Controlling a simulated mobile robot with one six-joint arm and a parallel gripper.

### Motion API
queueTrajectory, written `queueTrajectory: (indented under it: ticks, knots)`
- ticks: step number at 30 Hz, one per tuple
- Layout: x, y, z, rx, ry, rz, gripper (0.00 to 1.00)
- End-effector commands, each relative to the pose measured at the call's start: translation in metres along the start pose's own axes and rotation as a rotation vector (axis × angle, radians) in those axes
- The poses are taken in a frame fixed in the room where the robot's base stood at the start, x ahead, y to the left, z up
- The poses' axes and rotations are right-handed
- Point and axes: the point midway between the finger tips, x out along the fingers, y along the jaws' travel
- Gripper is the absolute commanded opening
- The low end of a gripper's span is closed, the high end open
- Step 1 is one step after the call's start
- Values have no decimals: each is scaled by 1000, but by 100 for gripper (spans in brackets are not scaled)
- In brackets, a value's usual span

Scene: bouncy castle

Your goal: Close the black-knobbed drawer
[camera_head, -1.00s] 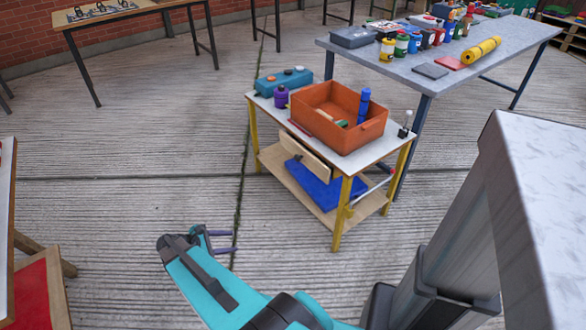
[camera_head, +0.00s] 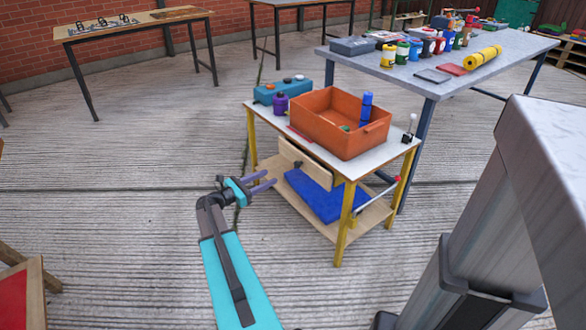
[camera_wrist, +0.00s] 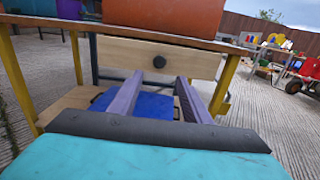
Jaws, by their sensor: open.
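The drawer front (camera_head: 312,166) is a pale wooden panel under the small table's top; how far it stands out is hard to tell. It faces me in the wrist view (camera_wrist: 115,53), with its round black knob (camera_wrist: 159,62) near the middle. My gripper (camera_head: 267,181) is open and empty, in front of the drawer and to its left in the head view. In the wrist view my two fingers (camera_wrist: 159,80) point at the panel, one to each side below the knob. They look apart from it.
The small table's yellow legs (camera_head: 346,222) stand on both sides of the drawer. An orange bin (camera_head: 345,138) sits on top. A blue item (camera_head: 320,196) lies on the lower shelf. A grey table (camera_head: 400,75) stands behind. Concrete floor (camera_head: 130,190) to the left is clear.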

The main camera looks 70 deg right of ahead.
Motion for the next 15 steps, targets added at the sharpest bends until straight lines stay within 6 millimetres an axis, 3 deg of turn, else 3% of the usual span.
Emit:
queueTrajectory:
  ticks: [8, 15]
  knots:
    - [2, 0, -1, 1, 2, 0, 44]
    - [22, 0, -2, 1, 1, 0, 44]
